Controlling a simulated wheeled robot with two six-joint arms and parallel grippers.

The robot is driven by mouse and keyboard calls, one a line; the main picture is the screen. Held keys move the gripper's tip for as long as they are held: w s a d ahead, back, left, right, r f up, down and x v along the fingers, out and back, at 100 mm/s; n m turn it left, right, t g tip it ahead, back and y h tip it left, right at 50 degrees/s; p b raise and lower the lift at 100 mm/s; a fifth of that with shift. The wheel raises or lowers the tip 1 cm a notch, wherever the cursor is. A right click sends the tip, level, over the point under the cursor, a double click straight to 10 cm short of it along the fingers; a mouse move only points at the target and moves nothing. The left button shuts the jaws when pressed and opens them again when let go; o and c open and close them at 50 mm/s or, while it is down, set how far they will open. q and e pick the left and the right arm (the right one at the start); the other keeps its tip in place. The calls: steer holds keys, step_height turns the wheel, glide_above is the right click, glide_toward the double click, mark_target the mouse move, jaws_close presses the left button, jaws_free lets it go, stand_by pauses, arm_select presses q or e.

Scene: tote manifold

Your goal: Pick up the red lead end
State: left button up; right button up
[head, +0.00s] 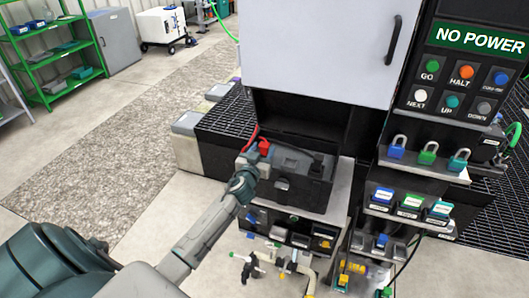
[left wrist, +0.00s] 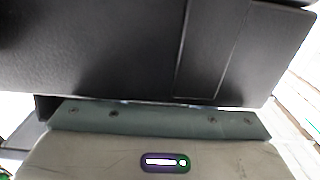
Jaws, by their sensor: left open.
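The red lead end (head: 264,147) is a small red clamp at the left rear of a dark grey battery-like box (head: 300,172). A red cable runs up from it. My left gripper (head: 252,160) is at the left side of the box, just below and left of the red lead end. It is open; its fingertips are hard to make out, and I cannot tell whether it touches the clamp. In the left wrist view a dark surface (left wrist: 120,50) fills the upper part, very close, and the lead end does not show. My right gripper is not in view.
The box sits on a grey shelf (head: 340,200) under a white cabinet door (head: 320,50). A control panel (head: 460,80) reading NO POWER and several padlocks (head: 428,152) are at right. Pipes and valves (head: 285,262) are below. Open floor (head: 110,160) lies left.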

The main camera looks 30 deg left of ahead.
arm_select(q)
jaws_close()
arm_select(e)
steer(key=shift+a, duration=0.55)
arm_select(q)
steer(key=shift+r, duration=0.15)
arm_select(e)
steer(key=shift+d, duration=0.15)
